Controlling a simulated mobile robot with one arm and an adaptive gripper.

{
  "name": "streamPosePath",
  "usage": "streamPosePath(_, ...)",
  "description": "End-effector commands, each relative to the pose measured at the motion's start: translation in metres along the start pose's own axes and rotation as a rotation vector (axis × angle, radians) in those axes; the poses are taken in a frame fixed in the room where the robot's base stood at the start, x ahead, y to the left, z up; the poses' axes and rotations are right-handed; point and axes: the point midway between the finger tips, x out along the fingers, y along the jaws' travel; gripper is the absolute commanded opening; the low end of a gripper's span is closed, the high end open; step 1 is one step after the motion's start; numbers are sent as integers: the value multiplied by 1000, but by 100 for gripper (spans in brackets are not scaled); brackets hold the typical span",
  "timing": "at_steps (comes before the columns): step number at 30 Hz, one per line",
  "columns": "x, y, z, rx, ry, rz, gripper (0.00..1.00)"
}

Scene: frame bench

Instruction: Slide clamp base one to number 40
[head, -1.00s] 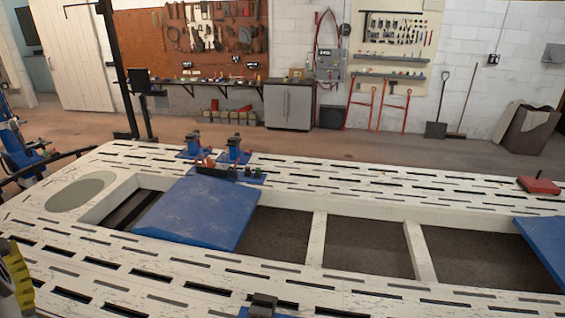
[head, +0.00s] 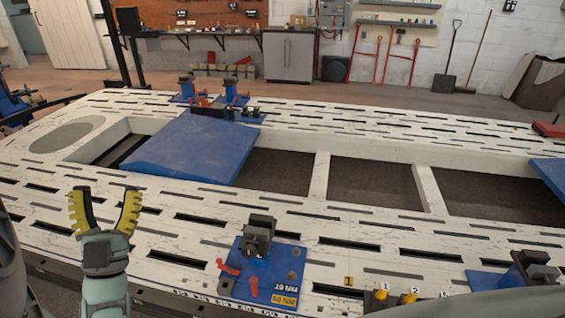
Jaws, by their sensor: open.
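A clamp base (head: 268,266) with a blue plate, a dark grey clamp block on top and red levers stands on the near side of the white slotted bench (head: 180,258). A second blue clamp base (head: 520,272) stands at the right, partly cut off by my arm. I cannot tell which is clamp base one. A row of small marks runs along the bench's front edge; the number 40 is not readable. My gripper (head: 104,208), with yellow-lined fingers, is open and empty, left of the nearer clamp base and apart from it.
Yellow knobs (head: 380,297) with small number tags stand near the front edge. A blue panel (head: 190,150) covers part of the bench's openings. More blue clamps (head: 212,95) stand on the far side. The bench between my gripper and the nearer clamp base is clear.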

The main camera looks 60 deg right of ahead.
Motion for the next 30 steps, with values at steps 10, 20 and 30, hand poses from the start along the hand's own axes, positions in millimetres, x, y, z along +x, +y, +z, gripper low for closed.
streamPosePath(10, -110, 77, 137, -163, -184, 134, 57)
streamPosePath(20, -210, 145, 248, -288, -366, 250, 57)
streamPosePath(30, -321, 214, 355, -388, -555, 363, 57)
